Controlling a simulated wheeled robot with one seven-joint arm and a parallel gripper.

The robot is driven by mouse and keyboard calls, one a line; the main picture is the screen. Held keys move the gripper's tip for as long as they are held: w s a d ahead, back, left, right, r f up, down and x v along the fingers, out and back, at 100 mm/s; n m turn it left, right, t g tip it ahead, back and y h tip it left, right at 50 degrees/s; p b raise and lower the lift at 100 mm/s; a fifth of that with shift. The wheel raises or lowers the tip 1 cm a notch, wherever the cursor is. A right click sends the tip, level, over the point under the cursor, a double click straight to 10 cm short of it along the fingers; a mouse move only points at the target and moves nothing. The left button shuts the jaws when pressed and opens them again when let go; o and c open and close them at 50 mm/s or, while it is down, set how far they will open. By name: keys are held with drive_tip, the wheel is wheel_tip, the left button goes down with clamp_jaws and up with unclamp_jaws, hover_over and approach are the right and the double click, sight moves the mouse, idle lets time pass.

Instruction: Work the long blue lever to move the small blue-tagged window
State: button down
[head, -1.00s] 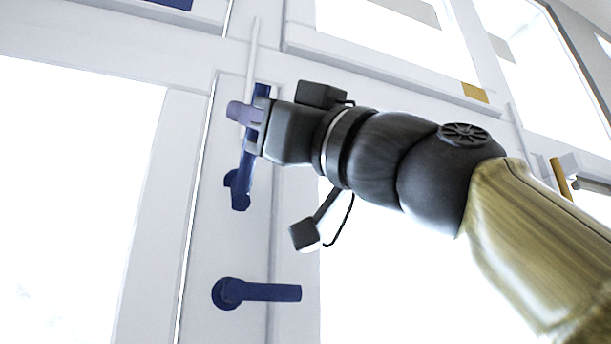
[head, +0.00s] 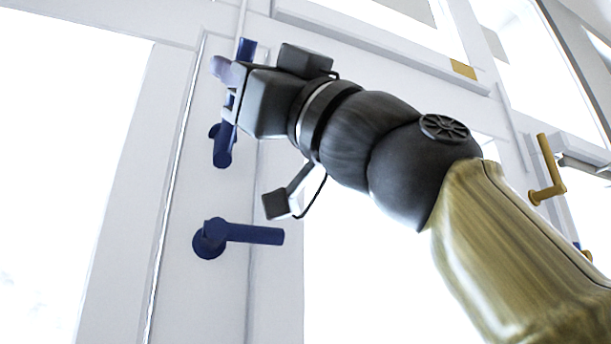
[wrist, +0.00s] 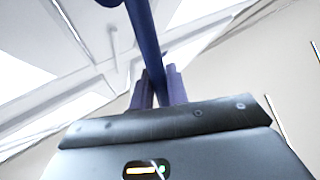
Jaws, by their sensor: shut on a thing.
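The long blue lever (head: 223,150) stands near upright on the white frame in the head view, with its lower end below my gripper and its top showing just above. My gripper (head: 226,80) is shut around the lever's shaft, coming from the right. In the wrist view the lever (wrist: 146,40) runs down between the two purple-blue fingers of my gripper (wrist: 158,92). The gripped part is partly hidden by the fingers. No blue-tagged window can be made out in the current views.
A shorter blue handle (head: 250,234) sticks out level to the right, below my gripper. A yellow handle (head: 546,170) and a yellow tag (head: 463,70) are on the frames at right. A thin pale rod (head: 241,20) rises above the lever. Large bright panes lie either side.

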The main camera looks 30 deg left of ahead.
idle(0.3)
drive_tip(key=c, duration=1.4)
unclamp_jaws()
drive_tip(key=shift+c, duration=0.2)
drive_tip(key=shift+d+f, duration=0.1)
drive_tip(key=b+v, duration=1.3)
drive_tip(key=v, duration=0.4)
drive_tip(key=shift+b, duration=0.3)
drive_tip(key=shift+d, duration=0.1)
drive_tip(key=shift+c, duration=0.4)
